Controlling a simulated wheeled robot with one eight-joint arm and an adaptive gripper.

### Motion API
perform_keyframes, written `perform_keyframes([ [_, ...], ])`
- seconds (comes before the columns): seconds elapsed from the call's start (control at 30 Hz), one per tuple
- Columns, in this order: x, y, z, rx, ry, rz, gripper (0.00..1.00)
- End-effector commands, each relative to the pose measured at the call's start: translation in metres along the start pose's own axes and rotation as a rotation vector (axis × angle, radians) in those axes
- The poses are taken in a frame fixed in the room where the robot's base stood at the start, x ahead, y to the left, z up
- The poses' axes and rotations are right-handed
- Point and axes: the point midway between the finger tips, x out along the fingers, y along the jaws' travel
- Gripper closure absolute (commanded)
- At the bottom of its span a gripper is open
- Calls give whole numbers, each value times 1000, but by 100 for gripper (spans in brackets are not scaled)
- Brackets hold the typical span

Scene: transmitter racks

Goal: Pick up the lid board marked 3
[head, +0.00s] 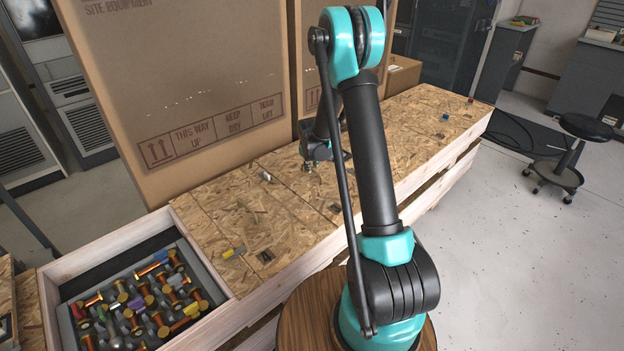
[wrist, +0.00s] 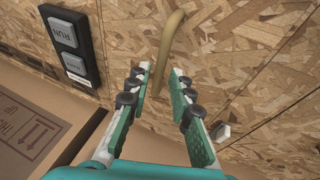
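A row of chipboard lid boards (head: 235,215) covers the long wooden crate in the head view. I cannot read a number 3 on any of them. In the wrist view a chipboard surface (wrist: 235,70) fills most of the picture, with a tan curved strip, like a rope handle (wrist: 169,40), across it. My gripper (wrist: 160,70) is open, and the strip's lower end lies between its two fingers, with a gap on either side. In the head view my gripper (head: 309,167) is small and partly hidden behind my arm, low over the boards near the middle.
A large cardboard box (head: 180,80) stands behind the boards. An open compartment (head: 135,310) of colourful metal parts is at the left. A black box with grey RUN buttons (wrist: 72,45) and a small pale block (wrist: 221,132) sit on the chipboard. A stool (head: 560,160) stands right.

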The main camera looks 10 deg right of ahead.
Motion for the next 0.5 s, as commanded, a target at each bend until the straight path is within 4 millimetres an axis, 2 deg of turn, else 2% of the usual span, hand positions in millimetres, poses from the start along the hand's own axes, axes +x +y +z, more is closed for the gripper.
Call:
perform_keyframes([
  [0.23, 33, 0, 0, 0, 0, 0, 79],
  [0.5, 44, 0, 0, 0, 0, 0, 79],
])
